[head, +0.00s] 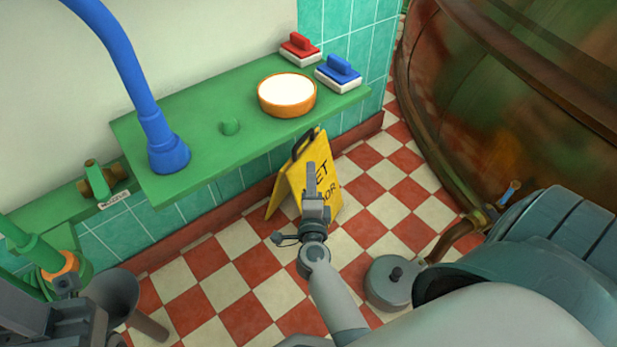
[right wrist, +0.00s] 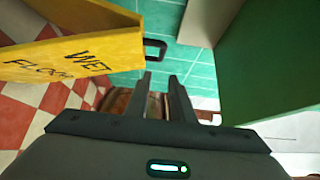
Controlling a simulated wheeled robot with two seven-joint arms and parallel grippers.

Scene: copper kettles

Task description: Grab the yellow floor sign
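The yellow floor sign (head: 292,186), with black "WET FLOOR" lettering, stands as an open A-frame on the checkered floor below the green shelf. Its black handle is at the top. My right gripper (head: 311,168) is in front of the sign in the head view and hides part of it. In the right wrist view the gripper (right wrist: 160,76) is open, with nothing between its fingers. The sign (right wrist: 75,58) is at the left there, and its black handle (right wrist: 160,46) shows just past the fingertips. Dark grey parts of my left arm show at the lower left; its fingers are unclear.
The green shelf (head: 200,158) carries a round orange dish (head: 286,110), a red brush (head: 299,47), a blue brush (head: 338,70) and a blue pipe (head: 168,150). A large copper kettle (head: 460,110) stands at the right. Floor (head: 385,190) right of the sign is clear.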

